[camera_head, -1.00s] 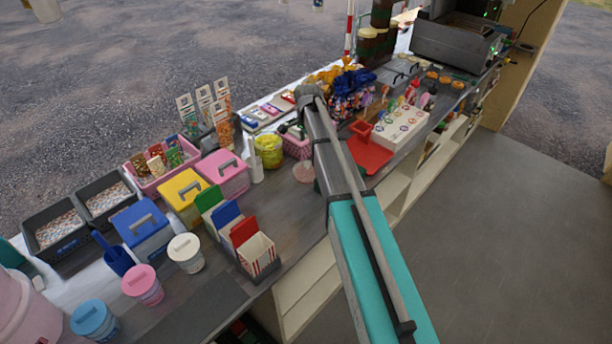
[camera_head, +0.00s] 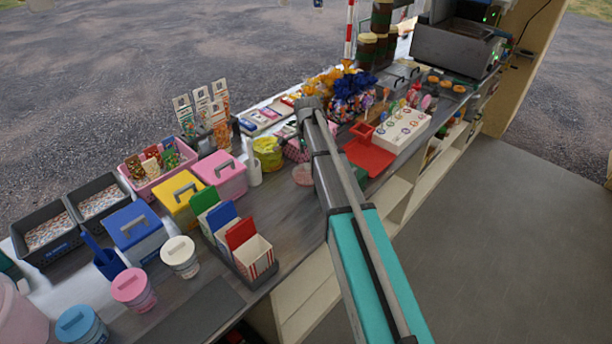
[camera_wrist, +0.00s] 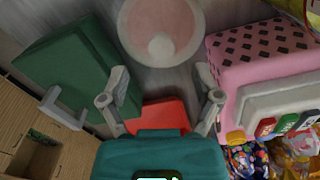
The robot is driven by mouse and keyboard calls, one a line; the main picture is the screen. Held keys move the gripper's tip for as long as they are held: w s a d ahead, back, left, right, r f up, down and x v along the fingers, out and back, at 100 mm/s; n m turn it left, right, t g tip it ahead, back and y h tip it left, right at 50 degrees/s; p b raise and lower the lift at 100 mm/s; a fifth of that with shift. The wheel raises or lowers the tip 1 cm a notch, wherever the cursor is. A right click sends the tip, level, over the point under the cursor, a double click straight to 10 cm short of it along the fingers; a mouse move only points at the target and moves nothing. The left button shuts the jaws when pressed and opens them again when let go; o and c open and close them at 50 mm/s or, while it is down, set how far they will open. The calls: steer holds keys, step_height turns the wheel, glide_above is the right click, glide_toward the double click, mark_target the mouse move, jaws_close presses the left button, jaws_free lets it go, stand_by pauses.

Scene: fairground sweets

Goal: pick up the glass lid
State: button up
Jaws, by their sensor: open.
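The glass lid (camera_wrist: 160,20) is a round, clear disc with a pinkish tint and a pale knob at its middle. It lies at the top centre of the wrist view. In the head view the lid (camera_head: 303,174) shows as a small pinkish round on the counter, partly hidden by my arm. My gripper (camera_wrist: 162,74) is open and empty, its two fingers spread below the lid in the wrist picture, with the lid's knob in line between them. They look apart from the lid. My gripper is hidden behind my arm in the head view.
In the wrist view a green box (camera_wrist: 65,60) stands left and a pink box with dark diamonds (camera_wrist: 240,65) right, both close to the fingers. A red object (camera_wrist: 160,114) lies below. A yellow tub (camera_head: 267,153) stands near the lid in the head view.

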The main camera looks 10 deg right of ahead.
mark_target(307, 165)
steer(key=shift+f, duration=0.15)
steer(key=shift+f+b, duration=2.5)
steer(key=shift+b, duration=0.1)
jaws_close()
